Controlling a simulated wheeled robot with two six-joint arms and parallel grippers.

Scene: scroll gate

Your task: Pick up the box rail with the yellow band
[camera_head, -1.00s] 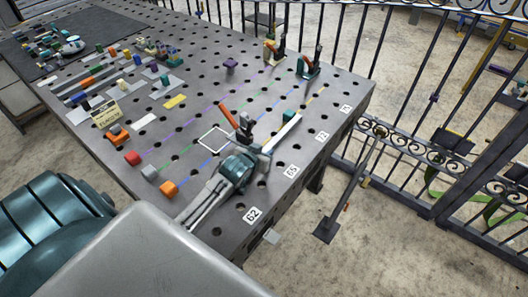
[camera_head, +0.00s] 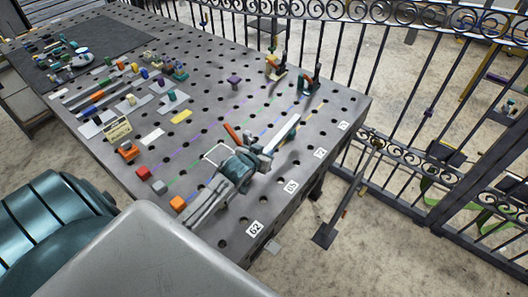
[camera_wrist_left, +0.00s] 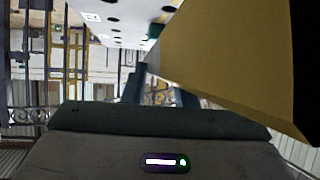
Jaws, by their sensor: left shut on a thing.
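My left gripper (camera_head: 262,152) is shut on a long pale box rail (camera_head: 284,132), which sticks out beyond the jaws toward the back right. The rail appears raised above the perforated steel table. No yellow band can be made out on it in the head view. In the left wrist view a large yellow surface (camera_wrist_left: 225,55) fills the upper right, very close to the camera, with a dark area at its right. The gripper hides the rail's near part. My right gripper is not in view.
The steel table (camera_head: 215,125) carries several small blocks, including orange (camera_head: 178,203), grey and red ones at its near edge. Clamps (camera_head: 274,66) stand near the back edge. Other rails and parts (camera_head: 95,98) lie at the left. An ornate metal fence (camera_head: 400,120) runs behind.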

